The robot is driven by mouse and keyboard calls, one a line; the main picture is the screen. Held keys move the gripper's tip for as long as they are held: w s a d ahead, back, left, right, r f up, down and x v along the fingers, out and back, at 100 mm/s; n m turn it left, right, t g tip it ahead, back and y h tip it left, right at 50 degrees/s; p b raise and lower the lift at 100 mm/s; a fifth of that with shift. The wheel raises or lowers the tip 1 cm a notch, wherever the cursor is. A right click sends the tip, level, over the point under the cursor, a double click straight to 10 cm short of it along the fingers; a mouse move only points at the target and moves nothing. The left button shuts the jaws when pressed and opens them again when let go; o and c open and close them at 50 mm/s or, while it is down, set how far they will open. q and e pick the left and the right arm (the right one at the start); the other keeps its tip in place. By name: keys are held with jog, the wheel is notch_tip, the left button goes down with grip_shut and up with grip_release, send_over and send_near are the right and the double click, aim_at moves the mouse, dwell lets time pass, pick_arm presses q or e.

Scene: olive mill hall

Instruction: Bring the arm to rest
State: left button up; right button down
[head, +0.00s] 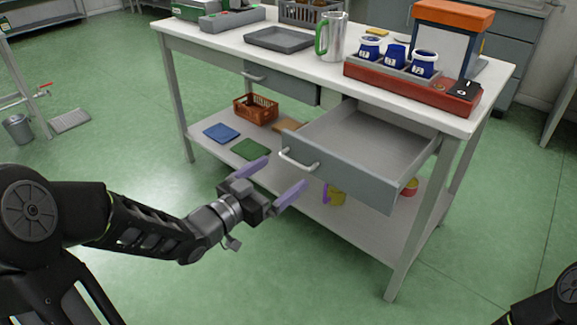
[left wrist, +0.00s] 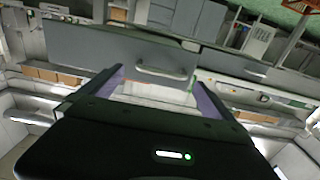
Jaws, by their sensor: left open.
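My left gripper (head: 270,182) is open and empty, with its two purple fingers spread apart. It is held in the air in front of the workbench, to the lower left of the open drawer's handle. In the left wrist view the fingers (left wrist: 160,88) show on both sides, with a grey drawer front and its handle (left wrist: 161,72) beyond them. The drawer (head: 352,165) is pulled out and looks empty. The gap between gripper and handle is hard to judge. My right gripper is not in view; only a dark part of my right arm shows at the lower right corner.
The workbench top (head: 225,43) bears a grey tray (head: 279,40), a steel jug (head: 332,37) and blue cups in a red-brown holder (head: 410,88). A closed drawer (head: 282,84) is at left. The lower shelf (head: 205,149) holds an orange crate (head: 256,109) and mats.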

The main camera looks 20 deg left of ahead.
pick_arm(q)
jog(key=shift+s+a, duration=0.1)
jog(key=shift+s, duration=0.1)
dwell(0.3)
jog(key=a+f+n+g+y, duration=0.2)
jog(key=a+f+n+y, duration=0.15)
jog(key=f, duration=0.35)
jog(key=s+d+f+n+g, duration=0.1)
jog(key=s+d+f+g, duration=0.15)
jog(key=f, duration=0.65)
jog(key=s+d+f+n+g, duration=0.2)
jog(key=f+g, duration=0.1)
jog(key=f, duration=0.5)
jog(key=s+d+f+g, duration=0.4)
jog(key=s+d+f, duration=0.45)
jog(key=s, duration=0.25)
jog(key=s+d+f+g, duration=0.5)
jog(key=s+d+f, duration=0.2)
jog(key=s+f, duration=0.3)
notch_tip(320, 180, up, 22)
jog(key=p, duration=2)
jog(key=shift+s+a+t+h+p, duration=0.15)
jog(key=shift+s+t+h+p, duration=0.05)
jog(key=shift+t+h+p, duration=0.2)
